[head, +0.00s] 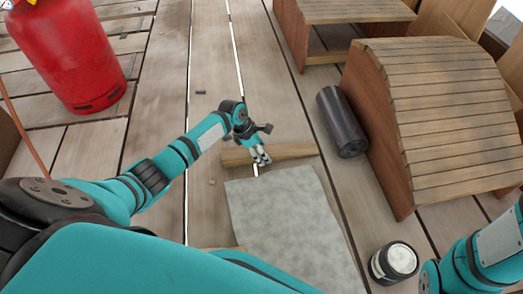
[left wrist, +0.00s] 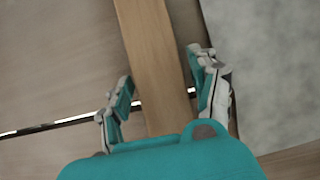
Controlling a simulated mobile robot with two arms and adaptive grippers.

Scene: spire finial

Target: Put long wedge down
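The long wedge (head: 288,152) is a tapered light-brown wooden piece. In the head view it lies across the floor planks, just beyond the grey sheet. My left gripper (head: 262,158) is over its middle, pointing down. In the left wrist view the wedge (left wrist: 155,60) runs between the two fingers of my left gripper (left wrist: 162,90). The fingers stand apart on either side, with narrow gaps to the wood, so the gripper looks open. The palm hides the wedge's near end there. My right arm shows at the lower right of the head view, but its gripper is out of view.
A grey sheet (head: 285,215) lies on the floor close to the wedge. A dark roll (head: 342,122) lies beside a curved slatted wooden structure (head: 440,105) at right. A small can (head: 394,262) stands at lower right. A red gas cylinder (head: 68,50) stands upper left. Planks behind the wedge are mostly clear.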

